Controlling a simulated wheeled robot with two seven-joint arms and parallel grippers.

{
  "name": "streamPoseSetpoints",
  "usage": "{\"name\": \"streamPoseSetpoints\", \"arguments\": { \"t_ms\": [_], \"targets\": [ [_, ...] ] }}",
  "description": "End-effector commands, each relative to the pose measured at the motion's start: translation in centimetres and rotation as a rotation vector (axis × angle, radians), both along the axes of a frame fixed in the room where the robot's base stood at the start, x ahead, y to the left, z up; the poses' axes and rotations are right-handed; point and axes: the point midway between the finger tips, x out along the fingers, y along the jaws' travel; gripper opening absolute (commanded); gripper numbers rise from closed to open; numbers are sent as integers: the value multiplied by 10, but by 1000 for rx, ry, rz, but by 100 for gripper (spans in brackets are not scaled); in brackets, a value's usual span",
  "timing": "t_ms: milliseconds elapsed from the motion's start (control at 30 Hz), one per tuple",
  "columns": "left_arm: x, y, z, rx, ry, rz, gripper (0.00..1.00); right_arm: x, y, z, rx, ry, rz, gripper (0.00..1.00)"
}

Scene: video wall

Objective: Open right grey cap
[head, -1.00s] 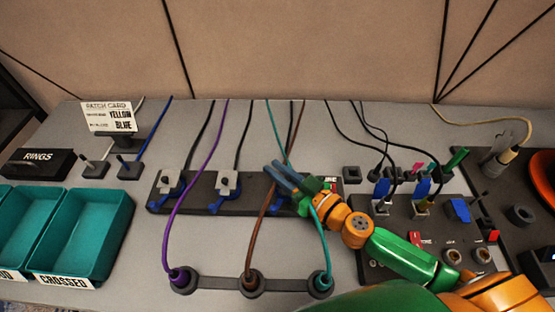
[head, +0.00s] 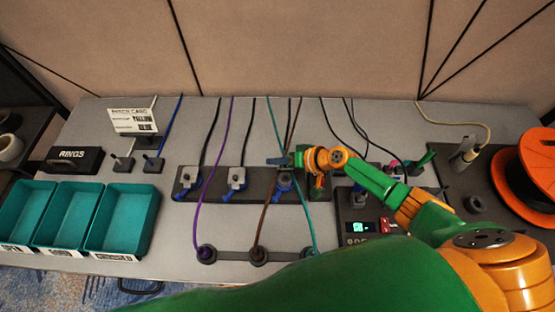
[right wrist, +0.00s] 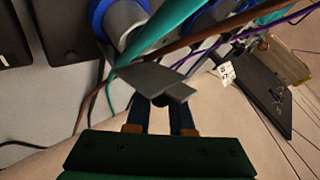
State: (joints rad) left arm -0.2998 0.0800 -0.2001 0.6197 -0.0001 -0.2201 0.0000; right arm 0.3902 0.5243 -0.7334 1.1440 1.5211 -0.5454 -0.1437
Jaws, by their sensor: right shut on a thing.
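The right grey cap (right wrist: 152,80) shows in the right wrist view as a flat grey flap, tilted beside a pale round socket with a blue ring (right wrist: 122,20). My right gripper (right wrist: 160,112) is shut on this cap, with its two dark blue fingers at the flap's edge. In the head view the gripper (head: 284,161) is at the back of the right socket (head: 285,181), whose round front shows. The fingers hide most of the cap there. The middle grey cap (head: 237,180) and left grey cap (head: 190,180) sit on their blue sockets. My left gripper is not in view.
Purple (head: 214,170), brown (head: 272,200) and teal (head: 303,200) cables cross the dark socket strip (head: 215,197). Teal bins (head: 150,215) stand at left. A dark panel (head: 385,215) and an orange reel (head: 538,175) are at right.

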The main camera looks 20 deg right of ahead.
Motion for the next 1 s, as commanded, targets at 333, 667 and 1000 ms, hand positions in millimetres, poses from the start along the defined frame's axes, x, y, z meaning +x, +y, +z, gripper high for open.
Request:
{"name": "streamPoseSetpoints", "arguments": {
  "t_ms": [333, 667, 1000],
  "targets": [
    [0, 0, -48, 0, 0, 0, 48, 10, -2, -13, 93, 303, -4, 0],
    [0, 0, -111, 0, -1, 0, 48, 14, -2, -20, 168, 561, -2, 0],
    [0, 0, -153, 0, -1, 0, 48, 14, -3, -20, 212, 720, -1, 0]
  ]
}}
